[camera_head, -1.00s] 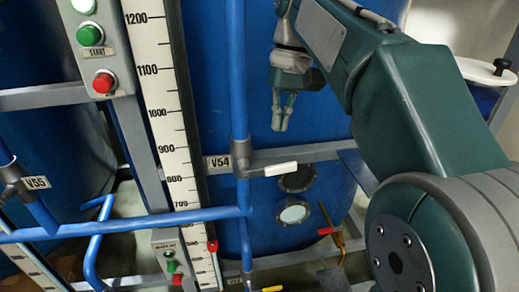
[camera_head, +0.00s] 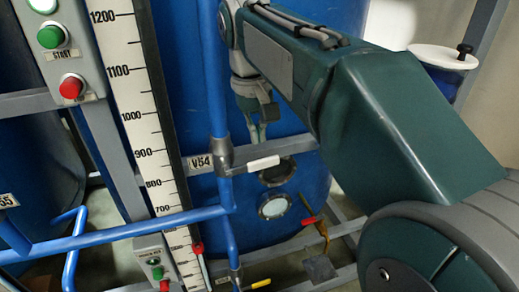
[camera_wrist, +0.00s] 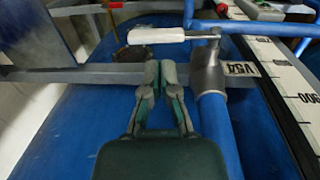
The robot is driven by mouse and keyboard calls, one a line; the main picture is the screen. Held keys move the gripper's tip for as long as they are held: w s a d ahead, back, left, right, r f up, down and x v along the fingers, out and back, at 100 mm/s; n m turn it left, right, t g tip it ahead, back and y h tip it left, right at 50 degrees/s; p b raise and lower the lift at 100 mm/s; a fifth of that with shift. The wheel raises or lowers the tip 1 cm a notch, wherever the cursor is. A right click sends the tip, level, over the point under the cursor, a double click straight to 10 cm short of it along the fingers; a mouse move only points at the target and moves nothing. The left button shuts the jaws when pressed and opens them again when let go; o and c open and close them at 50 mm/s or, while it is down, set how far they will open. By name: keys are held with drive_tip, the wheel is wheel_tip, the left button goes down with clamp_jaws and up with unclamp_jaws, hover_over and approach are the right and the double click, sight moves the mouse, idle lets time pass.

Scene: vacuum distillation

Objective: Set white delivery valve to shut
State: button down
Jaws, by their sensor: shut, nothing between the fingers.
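The white delivery valve handle (camera_head: 263,163) sticks out to the right from the grey valve body (camera_head: 222,155) on the blue vertical pipe, beside the V54 label (camera_head: 200,162). In the wrist view the white handle (camera_wrist: 160,35) lies across the upper middle, joined by a thin stem to the grey valve body (camera_wrist: 208,65). My gripper (camera_head: 256,140) hangs just above the handle in the head view. In the wrist view my gripper (camera_wrist: 160,68) points toward the handle, its fingertips together and empty. A small gap shows between fingertips and handle; contact cannot be told.
A grey rail (camera_head: 290,146) runs behind the valve, in front of the blue tank (camera_head: 180,100). A measuring scale (camera_head: 140,130) and a button box (camera_head: 55,45) stand left. A red-handled valve (camera_head: 308,220) and a yellow handle (camera_head: 260,284) are lower down.

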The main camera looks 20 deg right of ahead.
sight(266, 158)
drive_tip(key=f, duration=0.2)
drive_tip(key=d+f, duration=0.1)
drive_tip(key=shift+d+f, duration=0.1)
drive_tip(key=shift+f, duration=0.25)
drive_tip(key=shift+d+f, duration=0.2)
drive_tip(key=shift+f, duration=0.1)
drive_tip(key=shift+a, duration=0.15)
